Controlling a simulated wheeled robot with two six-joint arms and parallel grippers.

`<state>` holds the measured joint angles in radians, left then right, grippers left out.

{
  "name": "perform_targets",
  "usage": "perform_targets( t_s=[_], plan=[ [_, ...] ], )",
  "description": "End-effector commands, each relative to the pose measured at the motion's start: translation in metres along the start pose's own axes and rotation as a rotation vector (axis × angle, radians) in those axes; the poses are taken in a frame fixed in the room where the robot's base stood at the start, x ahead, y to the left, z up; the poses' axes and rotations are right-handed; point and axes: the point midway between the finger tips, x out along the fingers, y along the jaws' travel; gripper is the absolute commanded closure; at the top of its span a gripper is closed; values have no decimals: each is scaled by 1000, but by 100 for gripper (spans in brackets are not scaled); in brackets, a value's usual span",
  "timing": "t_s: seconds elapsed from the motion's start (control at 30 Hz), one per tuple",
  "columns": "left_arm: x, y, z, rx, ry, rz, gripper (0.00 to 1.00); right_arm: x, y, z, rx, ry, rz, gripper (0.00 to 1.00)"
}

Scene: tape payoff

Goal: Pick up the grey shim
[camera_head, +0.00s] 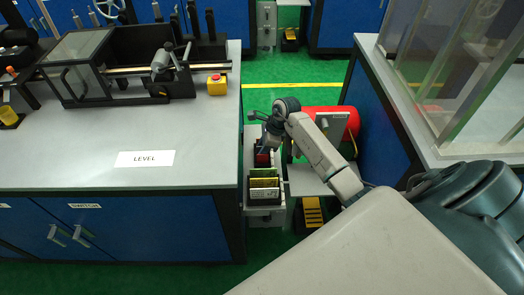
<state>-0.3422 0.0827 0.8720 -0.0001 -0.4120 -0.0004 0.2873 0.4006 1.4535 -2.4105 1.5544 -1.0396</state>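I cannot make out a grey shim for certain in the head view. My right arm comes in from the lower right and bends over the gap between the two benches. My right gripper (266,139) points down above a narrow rack (265,210). It is small and dark here, and its fingers do not show clearly enough to tell whether they are open or hold something. The rack holds yellow and green upright pieces (264,183), with a red piece (262,158) behind them. My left gripper is not in view.
A grey-topped bench (80,165) with a LEVEL label (145,158) stands left, bearing a machine and a yellow box with a red button (217,85). A red cylinder (325,117) lies behind my arm. A right bench (385,90) carries clear panels. Green floor (290,72) shows beyond.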

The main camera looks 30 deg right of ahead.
Motion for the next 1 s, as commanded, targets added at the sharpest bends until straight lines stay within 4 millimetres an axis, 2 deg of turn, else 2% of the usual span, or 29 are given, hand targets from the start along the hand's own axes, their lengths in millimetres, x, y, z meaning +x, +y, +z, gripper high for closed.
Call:
perform_targets(
  t_s=[0.13, 0.3, 0.67, 0.8, 1.0],
  plan=[
    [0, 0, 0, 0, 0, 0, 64, 0, 0, 0, 0, 0, 0, 71],
    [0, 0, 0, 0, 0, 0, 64, 0, 0, 0, 0, 0, 0, 100],
    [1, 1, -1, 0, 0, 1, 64, -2, 0, 1, 0, -1, -1, 100],
    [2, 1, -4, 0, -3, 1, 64, -17, -1, 7, -3, -1, -4, 100],
    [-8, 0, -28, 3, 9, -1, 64, -55, -2, 22, -3, -1, -5, 100]
  ],
)
